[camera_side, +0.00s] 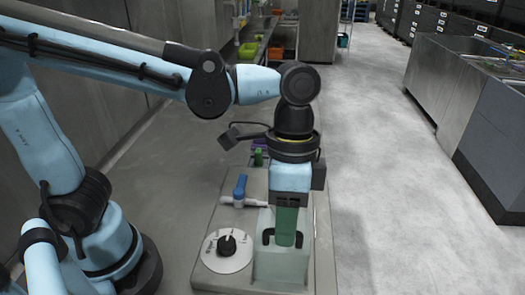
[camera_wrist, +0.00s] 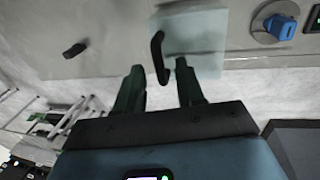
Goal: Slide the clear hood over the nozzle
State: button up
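The clear hood (camera_side: 282,268) is a pale, see-through box on the grey machine top, below my gripper. It also shows in the wrist view (camera_wrist: 205,35). Its black handle (camera_wrist: 160,57) is a curved bar. My gripper (camera_side: 286,243) points down at the hood, its green fingers in front of the handle in the side view. In the wrist view my gripper (camera_wrist: 160,67) is open, with the handle between the fingertips and gaps showing on both sides. I cannot make out the nozzle for certain.
A blue-handled valve (camera_side: 240,187) stands left of my gripper. A round dial with a black knob (camera_side: 228,244) is left of the hood. A green object (camera_side: 258,158) sits farther back. Open floor (camera_side: 380,190) lies to the right.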

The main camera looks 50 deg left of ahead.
grip_shut()
jog(key=shift+w+a, duration=0.1)
jog(key=w+a, duration=0.9)
jog(key=w, duration=0.1)
jog(key=shift+a, duration=0.4)
grip_release()
jog(key=shift+s, duration=0.15)
notch_tip(320, 180, up, 12)
jog(key=w+a, duration=0.1)
jog(key=shift+w+a, duration=0.3)
jog(key=shift+w, duration=0.05)
jog(key=shift+f, duration=0.1)
